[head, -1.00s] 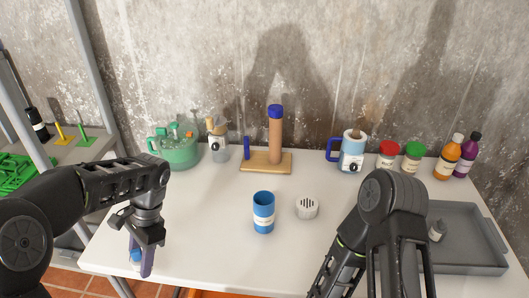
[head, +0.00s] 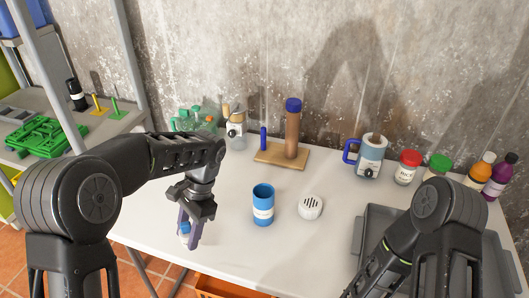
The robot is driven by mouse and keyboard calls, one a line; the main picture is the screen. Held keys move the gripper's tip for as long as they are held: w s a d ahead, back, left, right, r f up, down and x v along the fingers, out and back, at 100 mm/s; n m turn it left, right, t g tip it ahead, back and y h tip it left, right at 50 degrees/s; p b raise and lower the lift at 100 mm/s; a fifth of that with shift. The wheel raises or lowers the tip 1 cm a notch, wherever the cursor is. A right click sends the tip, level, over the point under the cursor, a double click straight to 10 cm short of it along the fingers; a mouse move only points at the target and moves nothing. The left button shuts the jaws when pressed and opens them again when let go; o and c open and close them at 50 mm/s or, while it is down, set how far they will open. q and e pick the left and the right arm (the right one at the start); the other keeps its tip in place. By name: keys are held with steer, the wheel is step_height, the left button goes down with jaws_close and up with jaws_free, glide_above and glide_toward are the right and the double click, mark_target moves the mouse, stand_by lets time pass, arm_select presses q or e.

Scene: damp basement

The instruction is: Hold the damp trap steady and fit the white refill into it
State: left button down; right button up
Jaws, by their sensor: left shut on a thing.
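A blue open-topped cylinder (head: 263,209) with a pale label, which looks like the damp trap, stands upright near the middle of the white table. A round white slotted piece (head: 310,208) lies to its right, apart from it; I cannot tell if it is the refill. My left gripper (head: 187,238) points down, left of the blue cylinder and apart from it. It is shut on a small blue-and-white thing (head: 185,230), mostly hidden by the fingers. My right arm comes in at the bottom right, but its gripper is outside the picture.
A grey tray (head: 372,222) lies at the right, partly behind my right arm. Along the back stand a wooden stand (head: 270,156), a blue-handled jug (head: 369,158), a red-lidded jar (head: 407,168) and several bottles. The table between the blue cylinder and the wooden stand is clear.

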arm_select(q)
steer(key=w+d+r+n+t+h+p, duration=0.1)
steer(key=w+d+r+n+p, duration=0.3)
steer(key=n, duration=0.6)
steer(key=w+d+r+n+t+h+p, duration=0.1)
steer(key=w+d+r+n+h+p, duration=0.3)
steer(key=d+r+n, duration=0.2)
steer(key=w+d+r+n+t+h+p, duration=0.1)
steer(key=w+d+r+n+p, duration=0.3)
steer(key=d+n, duration=0.5)
steer(key=w+r+n+h, duration=0.1)
steer(key=n, duration=0.3)
steer(key=shift+n+t+h, duration=0.3)
steer(key=shift+t, duration=0.1)
arm_select(e)
step_height(320, 180, up, 12)
steer(key=s, duration=0.1)
steer(key=shift+d, duration=0.35)
steer(key=shift+o, duration=0.2)
